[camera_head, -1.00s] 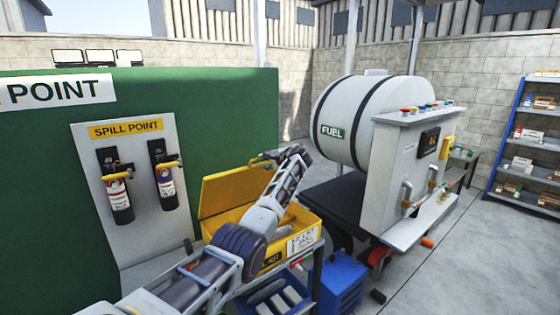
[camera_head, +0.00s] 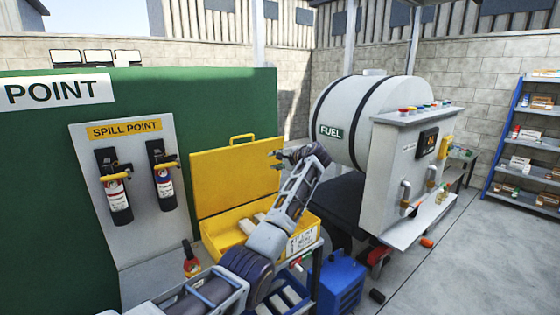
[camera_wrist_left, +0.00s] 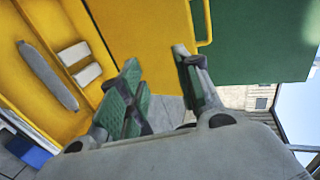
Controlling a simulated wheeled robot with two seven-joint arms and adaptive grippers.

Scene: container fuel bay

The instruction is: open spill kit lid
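The yellow spill kit box (camera_head: 215,233) stands on a cart, with its lid (camera_head: 222,185) raised nearly upright against the green panel. The lid's handle (camera_head: 241,138) is on its top edge and shows in the left wrist view (camera_wrist_left: 206,22). My left gripper (camera_head: 278,158) is at the lid's right edge, clear of the handle. In the left wrist view its fingers (camera_wrist_left: 156,58) are apart with nothing held, and the lid lies behind them. Whether a finger touches the lid I cannot tell. White items (camera_wrist_left: 82,63) lie inside the box. My right gripper is not in view.
Two extinguishers (camera_head: 115,190) hang on the spill point board at left. A fuel tank (camera_head: 352,118) with a control cabinet stands to the right. The floor (camera_head: 460,265) at right is mostly clear.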

